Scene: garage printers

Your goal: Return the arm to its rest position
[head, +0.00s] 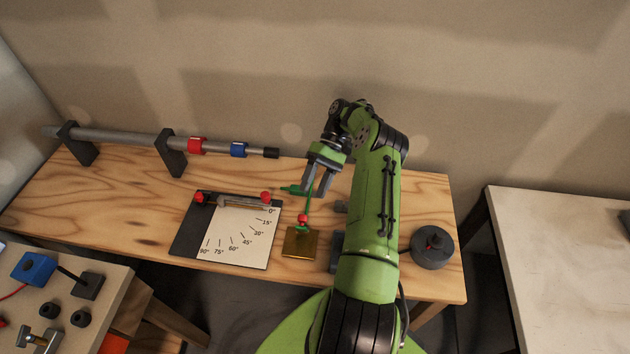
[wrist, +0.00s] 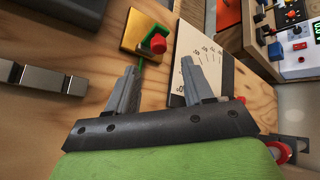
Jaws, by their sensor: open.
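My arm is green with black joints, reaching out over the wooden workbench (head: 120,190) and bent at the elbow. My gripper (head: 317,191) is open, pointing down above the bench beside a thin green upright (head: 308,206) with a red knob (head: 302,218). The upright stands at a square brass plate (head: 299,243). In the wrist view my gripper (wrist: 158,70) has its two grey fingers spread apart. The red knob (wrist: 157,43) and brass plate (wrist: 142,30) show beyond the fingertips. I see nothing held; I cannot tell whether a finger touches the upright.
A white angle board (head: 243,240) lies left of the brass plate. A grey rod (head: 110,136) with red and blue collars rests on dark stands at the back. A dark round base (head: 431,250) is at the right. A cluttered table (head: 70,270) stands front left.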

